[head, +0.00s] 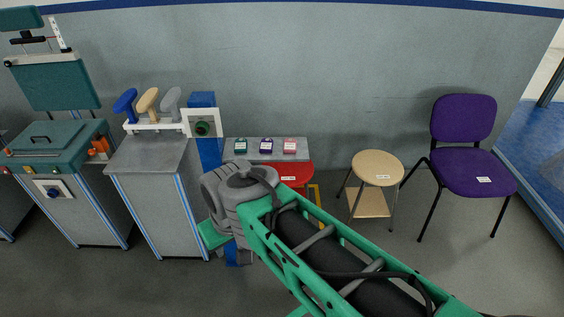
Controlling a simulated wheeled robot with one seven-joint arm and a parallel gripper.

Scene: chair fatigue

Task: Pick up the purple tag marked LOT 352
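Three small tags lie in a row on a grey shelf (232,155) against the wall. The middle one is dark purple (266,146) with a pale label; its lettering is too small to read. A dark teal tag (240,146) lies to its left and a pinkish-red tag (290,146) to its right. My green and black arm reaches in from the lower right, and its grey joint stands in front and to the left of the shelf. My gripper cannot be made out; nothing shows of its fingers.
A red seat (297,170) stands just below the shelf, partly behind my arm. A wooden stool (377,165) and a purple chair (470,170) stand to the right. A grey cabinet (150,155) with colored handles stands left. Floor between stool and chair is clear.

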